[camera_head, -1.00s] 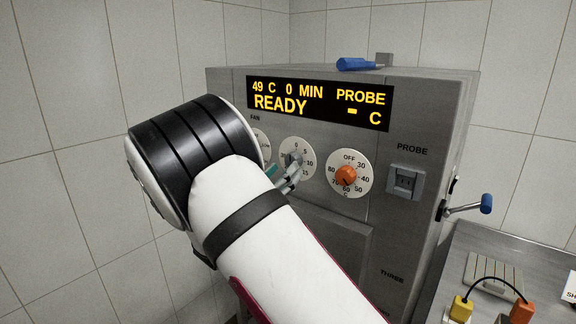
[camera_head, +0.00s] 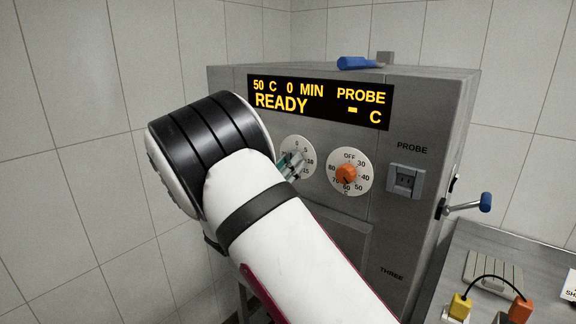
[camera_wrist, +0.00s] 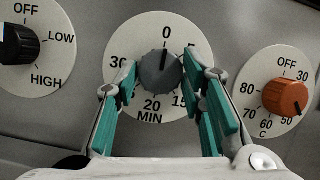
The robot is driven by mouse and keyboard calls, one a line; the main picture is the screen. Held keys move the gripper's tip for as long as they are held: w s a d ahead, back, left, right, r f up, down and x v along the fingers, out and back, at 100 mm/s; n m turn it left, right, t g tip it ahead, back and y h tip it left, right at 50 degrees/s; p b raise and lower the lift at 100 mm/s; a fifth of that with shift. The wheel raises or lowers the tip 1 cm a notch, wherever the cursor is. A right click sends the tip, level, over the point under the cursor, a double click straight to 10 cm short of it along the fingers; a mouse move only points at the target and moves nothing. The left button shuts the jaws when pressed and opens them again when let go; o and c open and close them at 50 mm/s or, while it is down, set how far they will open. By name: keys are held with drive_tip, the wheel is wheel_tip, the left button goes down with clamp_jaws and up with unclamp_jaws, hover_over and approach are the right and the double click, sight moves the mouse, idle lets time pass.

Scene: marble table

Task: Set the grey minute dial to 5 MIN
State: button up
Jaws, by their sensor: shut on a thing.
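The grey minute dial (camera_wrist: 158,76) sits on a round white scale plate marked 0 to 30 MIN in the wrist view. The display (camera_head: 318,102) reads 50 C, 0 MIN, PROBE, READY and a dash before C.
A black fan dial (camera_wrist: 18,44) is on the left. A probe socket (camera_head: 405,181) and a blue-handled lever (camera_head: 484,203) lie further right. A blue object (camera_head: 358,63) rests on top.

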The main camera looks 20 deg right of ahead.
drive_tip(key=shift+m, duration=0.3)
drive_tip(key=m+g, duration=0.1)
drive_tip(key=m, duration=0.3)
drive_tip(key=m+g+h+b, duration=0.1)
drive_tip(key=m+g, duration=0.1)
drive_tip(key=m, duration=0.1)
drive_tip(key=m+g+h+b, duration=0.1)
drive_tip(key=m+g, duration=0.1)
drive_tip(key=m, duration=0.2)
drive_tip(key=shift+w+a+r+m, duration=0.1)
drive_tip(key=shift+w+a+m, duration=0.1)
drive_tip(key=shift+m, duration=0.1)
drive_tip(key=shift+g, duration=0.4)
drive_tip(key=o, duration=1.1)
drive_tip(key=shift+o, duration=0.2)
drive_tip(key=v, duration=1.2)
